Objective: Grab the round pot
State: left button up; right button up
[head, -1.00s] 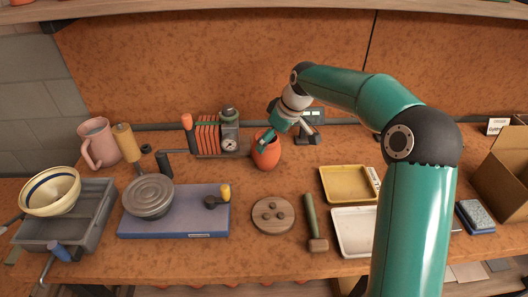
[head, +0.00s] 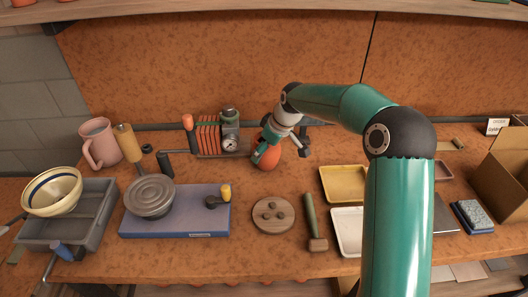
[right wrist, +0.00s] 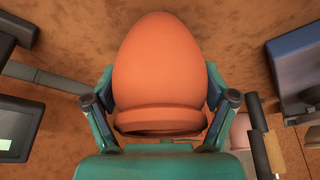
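The round pot (head: 268,158) is an orange, egg-shaped vessel standing upright on the bench, near the back and middle. My right gripper (head: 266,151) reaches down to it at a tilt and hides part of its rim and side. In the right wrist view the pot (right wrist: 160,70) fills the space between the two fingers of my right gripper (right wrist: 160,82), with its rim nearest the camera. The fingers are spread on both sides, very close to its wall; I cannot make out firm contact. My left gripper is not in view.
A clamp-like device with a gauge (head: 229,145) stands just left of the pot. A round wooden board (head: 273,226), a mallet (head: 316,243) and a yellow tray (head: 326,188) lie in front. A cardboard box (head: 484,187) is at the right.

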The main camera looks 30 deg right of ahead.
jog(key=c, duration=0.5)
jog(key=shift+r, duration=0.15)
